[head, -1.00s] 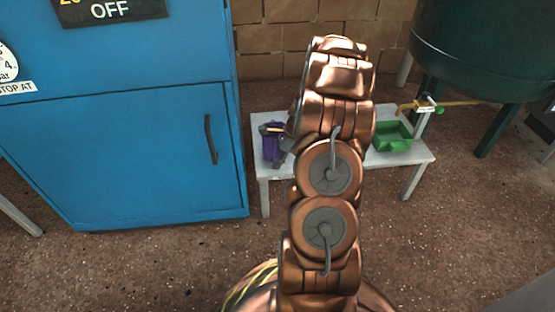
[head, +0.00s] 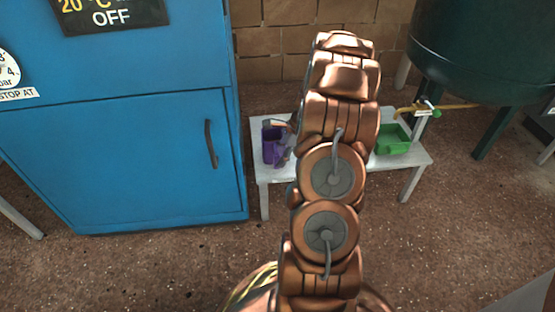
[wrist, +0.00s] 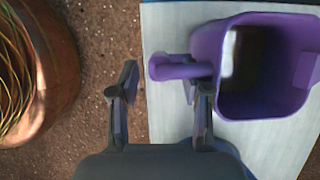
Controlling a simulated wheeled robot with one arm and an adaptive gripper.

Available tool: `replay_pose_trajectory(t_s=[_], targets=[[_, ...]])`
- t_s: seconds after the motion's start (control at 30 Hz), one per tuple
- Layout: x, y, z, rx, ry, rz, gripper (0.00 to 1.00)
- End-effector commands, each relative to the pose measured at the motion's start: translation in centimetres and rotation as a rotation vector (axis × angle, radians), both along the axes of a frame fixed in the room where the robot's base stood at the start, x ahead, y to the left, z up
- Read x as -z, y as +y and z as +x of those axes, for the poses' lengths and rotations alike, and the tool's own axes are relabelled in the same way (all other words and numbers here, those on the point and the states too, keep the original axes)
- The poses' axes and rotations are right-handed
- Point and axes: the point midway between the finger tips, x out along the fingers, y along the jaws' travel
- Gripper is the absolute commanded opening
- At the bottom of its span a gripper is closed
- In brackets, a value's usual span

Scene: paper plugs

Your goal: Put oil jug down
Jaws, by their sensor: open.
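The purple oil jug (head: 273,146) stands upright on the left part of a white bench (head: 260,175). In the wrist view the jug (wrist: 262,108) is seen from above, with its opening facing the camera and its handle (wrist: 178,68) pointing left. My gripper (wrist: 160,88) is open, its fingers wide apart. The right finger is close by the handle and the jug's wall; I cannot tell whether it touches. The left finger is clear of the jug, over the floor. In the head view my arm hides most of the gripper.
A green tray (head: 391,140) sits on the bench's right part. A blue cabinet (head: 130,150) stands close on the left. A dark green tank (head: 480,50) with a tap (head: 426,108) is at the right. A brick wall (head: 270,50) is behind.

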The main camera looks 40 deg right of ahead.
Motion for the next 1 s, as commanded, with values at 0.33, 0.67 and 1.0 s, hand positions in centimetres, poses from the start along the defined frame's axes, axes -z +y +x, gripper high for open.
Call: replay_pose_trajectory(t_s=[0.33,0.67,1.0], targets=[[-6.5,-2.1,-1.6,0.001,-0.001,-0.001,0.47],[-8.1,-1.6,-1.8,-0.033,-0.001,-0.003,0.47],[-13.0,11.4,-1.7,-0.538,-0.020,-0.065,0.47]])
